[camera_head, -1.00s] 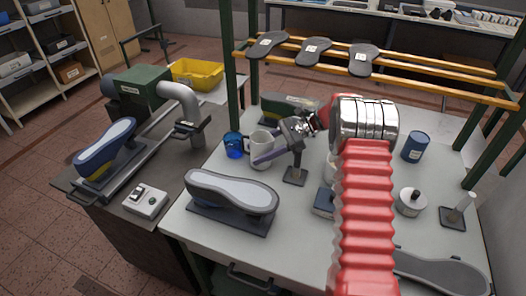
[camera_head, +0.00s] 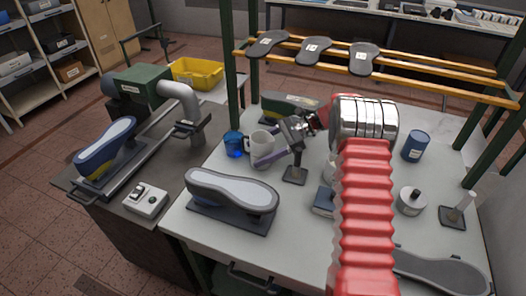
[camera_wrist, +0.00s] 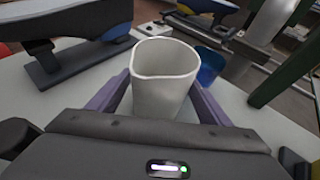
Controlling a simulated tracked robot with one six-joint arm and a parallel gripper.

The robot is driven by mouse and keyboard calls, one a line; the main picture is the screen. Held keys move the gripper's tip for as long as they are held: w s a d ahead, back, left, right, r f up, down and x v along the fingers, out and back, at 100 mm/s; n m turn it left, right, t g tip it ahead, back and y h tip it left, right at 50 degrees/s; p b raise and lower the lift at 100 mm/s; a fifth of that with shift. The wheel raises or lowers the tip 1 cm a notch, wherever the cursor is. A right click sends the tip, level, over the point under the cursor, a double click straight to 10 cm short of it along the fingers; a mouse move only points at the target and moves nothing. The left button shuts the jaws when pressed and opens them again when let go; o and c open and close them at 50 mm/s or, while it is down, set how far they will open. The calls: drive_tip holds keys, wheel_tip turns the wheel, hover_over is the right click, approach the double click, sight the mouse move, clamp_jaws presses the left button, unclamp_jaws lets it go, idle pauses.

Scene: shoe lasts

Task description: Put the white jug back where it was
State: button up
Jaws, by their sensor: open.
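The white jug (camera_head: 261,143) stands upright on the pale workbench (camera_head: 305,232), near its back left part. In the wrist view the jug (camera_wrist: 163,75) fills the space between my two purple fingers, its open rim towards the camera. My gripper (camera_head: 268,158) is open, one finger on each side of the jug. In the wrist view the fingers (camera_wrist: 158,98) appear slightly apart from its walls, though contact is hard to judge. The jug's lower front is hidden by my gripper.
A blue cup (camera_head: 233,145) stands close beside the jug on the left. A grey-topped shoe last (camera_head: 232,190) lies in front. A small post stand (camera_head: 295,175) is just right of my gripper. A green shelf post (camera_head: 229,70) rises behind the cup.

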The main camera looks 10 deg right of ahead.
drive_tip(key=v, duration=1.2)
idle(0.4)
drive_tip(key=shift+w, duration=0.1)
